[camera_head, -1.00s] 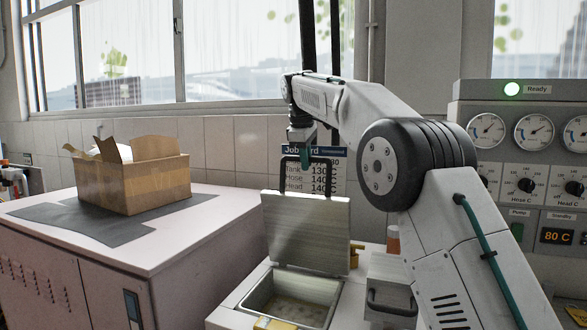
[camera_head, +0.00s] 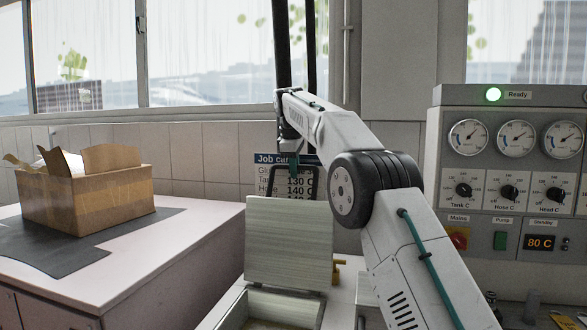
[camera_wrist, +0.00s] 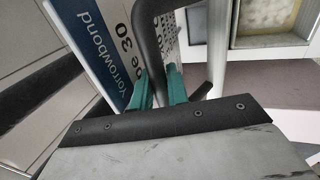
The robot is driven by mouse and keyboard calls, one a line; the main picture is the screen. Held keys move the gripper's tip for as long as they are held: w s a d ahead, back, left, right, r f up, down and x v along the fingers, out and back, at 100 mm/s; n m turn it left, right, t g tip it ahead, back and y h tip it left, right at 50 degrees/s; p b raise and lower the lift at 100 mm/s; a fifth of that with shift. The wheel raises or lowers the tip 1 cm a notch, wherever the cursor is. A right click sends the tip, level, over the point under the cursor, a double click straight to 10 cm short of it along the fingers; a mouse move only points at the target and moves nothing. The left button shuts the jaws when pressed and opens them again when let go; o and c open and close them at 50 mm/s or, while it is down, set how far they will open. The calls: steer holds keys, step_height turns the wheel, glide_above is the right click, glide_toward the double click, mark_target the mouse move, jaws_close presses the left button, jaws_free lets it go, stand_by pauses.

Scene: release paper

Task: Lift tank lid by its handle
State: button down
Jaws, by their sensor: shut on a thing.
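The tank lid (camera_head: 288,245) is a pale metal plate standing upright, hinged open at the back of the tank (camera_head: 234,306), whose opening shows at the bottom edge of the head view. The lid's black handle (camera_head: 271,184) rises from its top edge. My gripper (camera_head: 292,172) reaches down to the handle from above and is shut on it. In the wrist view, the teal fingertips of my gripper (camera_wrist: 161,90) close around the dark handle bar (camera_wrist: 146,32). Most of the tank interior is cut off.
A job card (camera_head: 300,160) is on the tiled wall behind the handle. A cardboard box (camera_head: 88,200) sits on a dark mat on the left cabinet (camera_head: 165,250). A control panel (camera_head: 500,190) with gauges stands at the right, its green Ready light lit.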

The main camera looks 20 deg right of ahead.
steer(key=shift+d+f, duration=0.1)
steer(key=c, duration=1.4)
jaws_free()
steer(key=shift+v, duration=1.8)
steer(key=s+a+r, duration=0.1)
steer(key=s+a, duration=0.6)
steer(key=s, duration=0.3)
steer(key=shift+s+r, duration=0.2)
steer(key=shift+s, duration=0.05)
